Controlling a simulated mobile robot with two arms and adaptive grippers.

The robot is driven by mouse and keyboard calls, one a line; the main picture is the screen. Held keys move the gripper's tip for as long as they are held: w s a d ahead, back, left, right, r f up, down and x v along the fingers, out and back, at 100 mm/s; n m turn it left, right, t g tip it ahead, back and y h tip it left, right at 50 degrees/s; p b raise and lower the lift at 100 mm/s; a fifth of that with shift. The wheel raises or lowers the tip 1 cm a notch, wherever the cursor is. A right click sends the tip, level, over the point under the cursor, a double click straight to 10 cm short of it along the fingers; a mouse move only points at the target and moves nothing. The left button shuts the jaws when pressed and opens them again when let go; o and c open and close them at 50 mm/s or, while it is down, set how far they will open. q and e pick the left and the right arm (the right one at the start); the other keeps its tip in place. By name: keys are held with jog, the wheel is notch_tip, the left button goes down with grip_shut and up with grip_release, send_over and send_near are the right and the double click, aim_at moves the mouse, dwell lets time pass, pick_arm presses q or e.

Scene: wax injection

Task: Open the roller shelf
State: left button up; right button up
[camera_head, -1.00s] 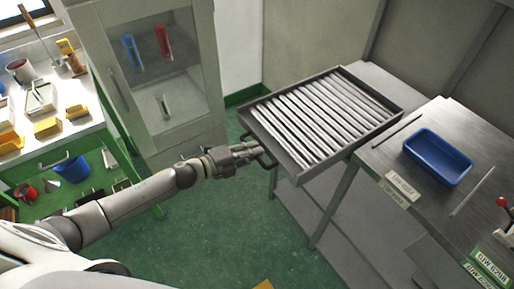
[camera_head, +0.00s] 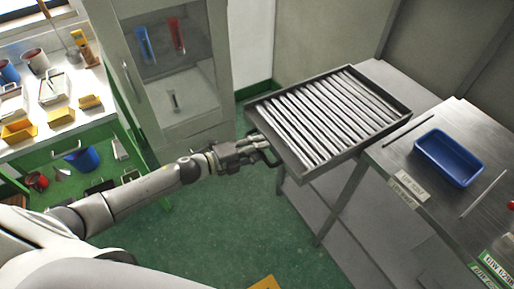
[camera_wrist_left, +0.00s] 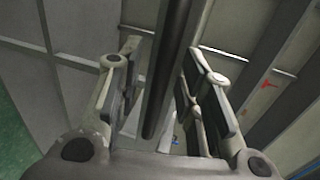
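The roller shelf (camera_head: 294,170) is a grey metal tray with a row of pale rollers, beside the steel worktable. Its dark handle (camera_head: 276,163) is on the left front side. My left gripper (camera_head: 262,155) is at this handle. In the left wrist view, a dark bar (camera_wrist_left: 167,70), apparently part of the handle, runs between the two fingers of my left gripper (camera_wrist_left: 163,85). Gaps show on both sides of the bar, so the fingers look open around it. My right gripper is not in view.
The steel worktable (camera_head: 440,215) at right holds a blue bin (camera_head: 449,157). A grey cabinet (camera_head: 130,65) with a glass door stands behind my left arm. A white-topped bench (camera_head: 75,120) with tools is at left.

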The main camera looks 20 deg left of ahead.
pick_arm(q)
jog(key=v, duration=1.2)
jog(key=shift+f, duration=0.1)
dwell(0.4)
jog(key=s+a+f+n+y, duration=0.2)
jog(key=a+f+n+y, duration=0.3)
jog(key=f, duration=0.5)
jog(key=s+a+f+n+y, duration=0.2)
jog(key=a+f+n, duration=0.3)
jog(key=f, duration=0.5)
jog(key=s+f+n+g+y, duration=0.25)
jog(key=s+f+n, duration=0.35)
jog(key=f, duration=0.5)
jog(key=s+d+f+n+g, duration=0.2)
jog(key=s+d+f+g, duration=0.1)
jog(key=s, duration=0.6)
jog(key=s+d+f+n+g, duration=0.2)
jog(key=s+d+f, duration=0.4)
jog(key=s, duration=0.4)
jog(key=s+d+f+n+g, duration=0.3)
jog(key=s+f, duration=0.3)
jog(key=s, duration=0.3)
jog(key=shift+s+d+f+g, duration=0.25)
jog(key=shift+d+f+g, duration=0.15)
jog(key=shift+d, duration=0.45)
jog(key=shift+w, duration=0.1)
